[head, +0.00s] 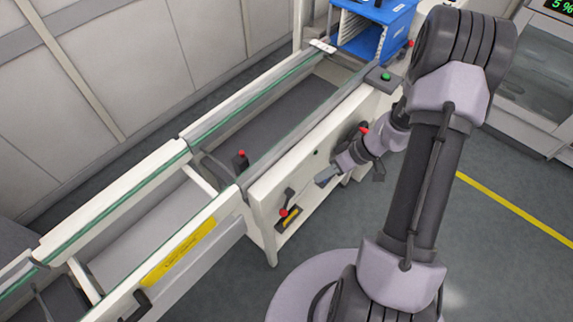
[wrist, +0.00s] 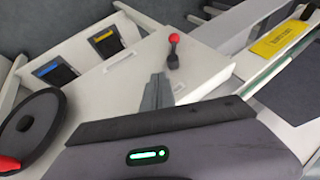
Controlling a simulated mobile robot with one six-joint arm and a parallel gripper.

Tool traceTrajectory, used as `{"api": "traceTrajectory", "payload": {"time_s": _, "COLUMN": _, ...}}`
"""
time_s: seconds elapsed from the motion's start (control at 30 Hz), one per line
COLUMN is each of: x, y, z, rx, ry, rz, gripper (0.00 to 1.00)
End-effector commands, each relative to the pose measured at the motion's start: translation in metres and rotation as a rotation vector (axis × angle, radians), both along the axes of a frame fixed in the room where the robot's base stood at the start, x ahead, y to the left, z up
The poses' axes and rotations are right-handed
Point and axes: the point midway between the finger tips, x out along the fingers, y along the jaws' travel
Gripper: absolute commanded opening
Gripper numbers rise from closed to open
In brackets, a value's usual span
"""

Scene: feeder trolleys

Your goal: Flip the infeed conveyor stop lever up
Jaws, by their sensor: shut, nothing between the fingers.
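The stop lever (head: 287,202) is a short black lever with a red ball knob, mounted on the white side panel of the conveyor end. In the head view its knob hangs down below the pivot. In the wrist view the lever (wrist: 174,50) stands just beyond my fingertips, its red ball farthest from the rail. My gripper (head: 321,180) is shut and empty, right of the lever in the head view. In the wrist view its grey fingers (wrist: 158,80) are together, with a small gap seen between them and the lever's base; contact cannot be told.
A black handwheel with a red knob (wrist: 28,125) is on the same panel. A yellow-labelled black holder (head: 289,220) is below the lever. A trolley with a yellow plate (head: 180,250) adjoins at left. A blue crate (head: 372,35) is at the back.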

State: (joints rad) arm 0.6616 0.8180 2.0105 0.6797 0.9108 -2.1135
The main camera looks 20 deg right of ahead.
Motion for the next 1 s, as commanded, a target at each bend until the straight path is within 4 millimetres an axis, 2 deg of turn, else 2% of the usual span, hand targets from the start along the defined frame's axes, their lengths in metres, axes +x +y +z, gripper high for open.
{"api": "traceTrajectory", "payload": {"time_s": 0.03, "x": -0.006, "y": -0.005, "z": -0.019, "rx": 0.018, "ry": -0.014, "rz": 0.011, "gripper": 0.0}}
{"api": "traceTrajectory", "payload": {"time_s": 0.1, "x": -0.012, "y": -0.01, "z": -0.04, "rx": 0.029, "ry": -0.042, "rz": 0.03, "gripper": 0.0}}
{"api": "traceTrajectory", "payload": {"time_s": 0.2, "x": -0.016, "y": -0.013, "z": -0.056, "rx": 0.037, "ry": -0.066, "rz": 0.047, "gripper": 0.0}}
{"api": "traceTrajectory", "payload": {"time_s": 0.57, "x": -0.017, "y": -0.011, "z": -0.061, "rx": 0.038, "ry": -0.072, "rz": 0.054, "gripper": 0.0}}
{"api": "traceTrajectory", "payload": {"time_s": 0.67, "x": -0.015, "y": -0.004, "z": -0.07, "rx": 0.039, "ry": -0.071, "rz": 0.056, "gripper": 0.0}}
{"api": "traceTrajectory", "payload": {"time_s": 1.0, "x": 0.001, "y": 0.04, "z": -0.128, "rx": 0.039, "ry": -0.069, "rz": 0.057, "gripper": 0.0}}
